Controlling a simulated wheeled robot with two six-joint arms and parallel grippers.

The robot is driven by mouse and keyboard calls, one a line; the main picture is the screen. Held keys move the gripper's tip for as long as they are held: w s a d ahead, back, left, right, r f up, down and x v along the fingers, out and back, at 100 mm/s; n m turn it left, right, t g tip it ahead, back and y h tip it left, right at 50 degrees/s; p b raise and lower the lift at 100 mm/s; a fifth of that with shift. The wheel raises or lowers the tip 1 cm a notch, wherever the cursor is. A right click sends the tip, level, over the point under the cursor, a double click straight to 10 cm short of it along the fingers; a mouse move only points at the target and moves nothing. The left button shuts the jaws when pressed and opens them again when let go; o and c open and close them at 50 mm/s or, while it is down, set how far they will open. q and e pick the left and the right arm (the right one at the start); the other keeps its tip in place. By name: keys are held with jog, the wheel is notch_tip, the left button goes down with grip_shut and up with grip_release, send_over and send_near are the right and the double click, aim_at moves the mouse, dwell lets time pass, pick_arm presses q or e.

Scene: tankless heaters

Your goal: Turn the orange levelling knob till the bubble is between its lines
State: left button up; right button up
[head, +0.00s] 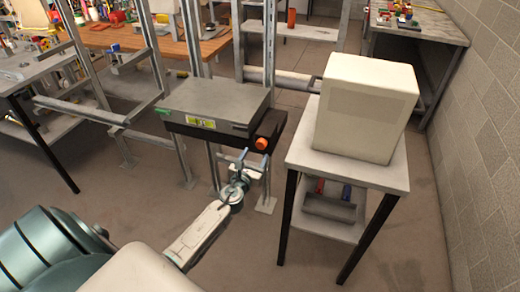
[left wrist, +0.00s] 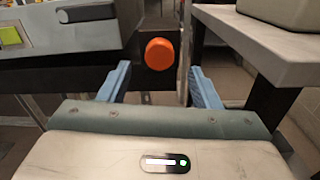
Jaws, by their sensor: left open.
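The orange levelling knob (head: 262,143) is on the right end of the front of a dark frame that carries a grey heater box (head: 215,102). It also shows in the left wrist view (left wrist: 160,54), centred between and beyond the fingers. A yellow-green level vial (head: 201,122) is on the front of the unit; the bubble is too small to make out. Part of a yellow-green patch shows in the left wrist view (left wrist: 10,36). My left gripper (head: 243,160) is open, just in front of the knob, with its blue fingers apart and not visibly touching it. My right gripper is out of view.
A small table (head: 290,150) with a large cream box (head: 367,105) stands close on the right. A lower shelf holds a grey tray (head: 330,207). Metal posts (head: 190,40) stand behind the unit. A wooden bench (head: 140,38) is at the back left. The floor in front is clear.

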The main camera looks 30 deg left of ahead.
aim_at(260, 146)
pick_arm(q)
jog(key=shift+x, duration=2.25)
jog(key=c, duration=1)
